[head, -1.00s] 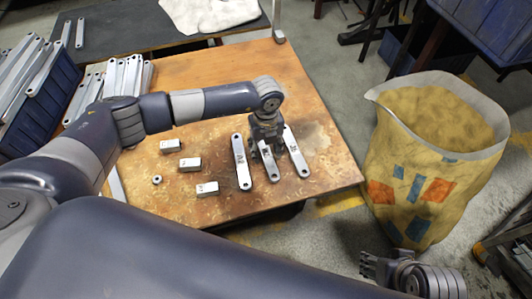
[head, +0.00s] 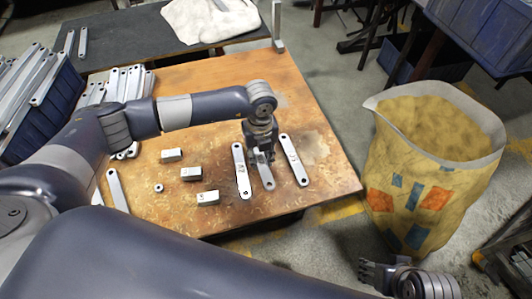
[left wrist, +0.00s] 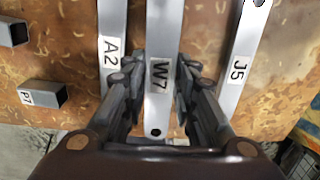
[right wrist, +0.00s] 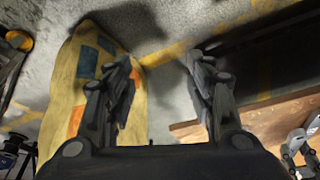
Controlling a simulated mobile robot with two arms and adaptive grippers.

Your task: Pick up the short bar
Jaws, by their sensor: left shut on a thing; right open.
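The bar labelled W7 (head: 265,176) is a grey flat bar with a hole near its end, and it is the middle of three bars on the brown table. It also shows in the left wrist view (left wrist: 164,30). My left gripper (head: 261,150) points down over it, its fingers (left wrist: 161,85) shut on the bar's two sides. Whether the bar is lifted is not clear. Bar A2 (head: 239,165) lies close on its left and bar J5 (head: 294,160) on its right. My right gripper (right wrist: 160,85) is open and empty, off the table's right side.
Three short square tubes (head: 190,174) and a small ring (head: 158,188) lie left of the bars. A blue bin (head: 38,118) of bars stands at the far left, more bars beside it. A yellow sack (head: 425,190) stands right of the table (head: 220,85).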

